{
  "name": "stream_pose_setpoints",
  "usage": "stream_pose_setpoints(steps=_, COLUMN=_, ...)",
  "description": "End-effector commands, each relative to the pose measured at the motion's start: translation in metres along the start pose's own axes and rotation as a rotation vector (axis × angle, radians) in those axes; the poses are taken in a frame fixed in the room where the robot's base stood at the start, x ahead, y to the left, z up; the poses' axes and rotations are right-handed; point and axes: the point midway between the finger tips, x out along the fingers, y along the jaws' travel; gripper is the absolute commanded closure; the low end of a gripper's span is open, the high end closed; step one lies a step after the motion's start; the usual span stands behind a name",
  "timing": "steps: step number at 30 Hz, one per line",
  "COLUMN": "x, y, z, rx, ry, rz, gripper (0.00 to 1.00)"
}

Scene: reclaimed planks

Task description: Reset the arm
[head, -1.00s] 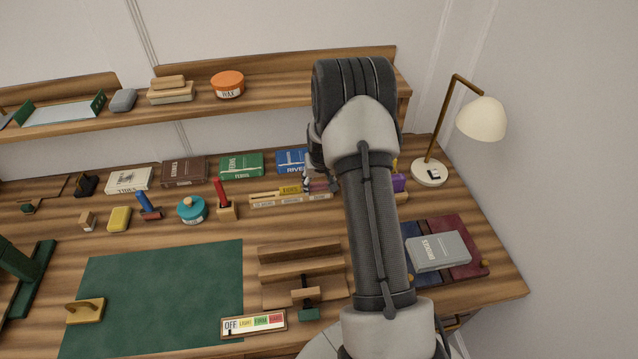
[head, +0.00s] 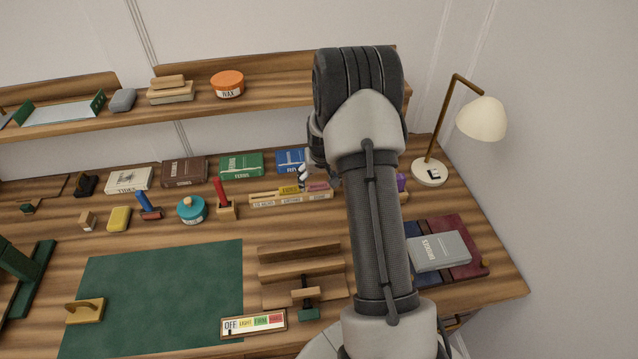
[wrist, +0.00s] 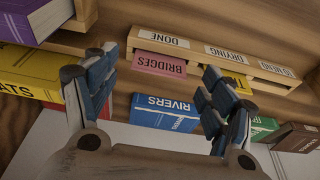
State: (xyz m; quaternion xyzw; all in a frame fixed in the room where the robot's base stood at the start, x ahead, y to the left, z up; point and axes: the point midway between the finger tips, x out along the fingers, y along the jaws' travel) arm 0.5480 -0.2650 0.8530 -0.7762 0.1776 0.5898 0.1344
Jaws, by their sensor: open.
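My gripper (wrist: 160,72) is open in the wrist view, with its two blue-grey fingers well apart and nothing held between them. The pink BRIDGES card (wrist: 160,65) shows between the fingers, standing at the DONE part of the wooden rack (wrist: 215,50), clear of the fingers. In the head view my gripper (head: 304,174) shows only in part, at the left of my raised arm, above the back of the bench by the rack (head: 275,200). The pink card (head: 317,185) sits at the rack's right end, beside a yellow card (head: 289,190).
Behind the rack lie the blue RIVERS book (head: 290,161), a green book (head: 241,165) and a brown book (head: 184,171). A shelf (head: 280,87) runs above. A lamp (head: 429,172) stands at the right. The green mat (head: 165,295) has free room.

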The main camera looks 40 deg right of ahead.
Motion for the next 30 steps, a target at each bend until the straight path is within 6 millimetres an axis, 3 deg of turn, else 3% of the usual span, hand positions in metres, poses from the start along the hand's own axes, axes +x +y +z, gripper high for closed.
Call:
stream_pose_setpoints(steps=6, x=-0.05, y=0.0, z=-0.001, rx=0.0, ry=0.004, rz=0.0, gripper=0.24)
stream_pose_setpoints(steps=12, x=-0.082, y=0.0, z=-0.001, rx=0.0, ry=0.002, rz=0.0, gripper=0.24)
stream_pose_setpoints(steps=25, x=-0.103, y=-0.005, z=0.0, rx=-0.007, ry=0.005, rz=-0.002, gripper=0.24)
stream_pose_setpoints(steps=28, x=-0.13, y=-0.018, z=0.005, rx=-0.03, ry=0.015, rz=-0.009, gripper=0.24)
stream_pose_setpoints(steps=30, x=-0.159, y=-0.033, z=0.012, rx=-0.056, ry=0.025, rz=-0.016, gripper=0.24)
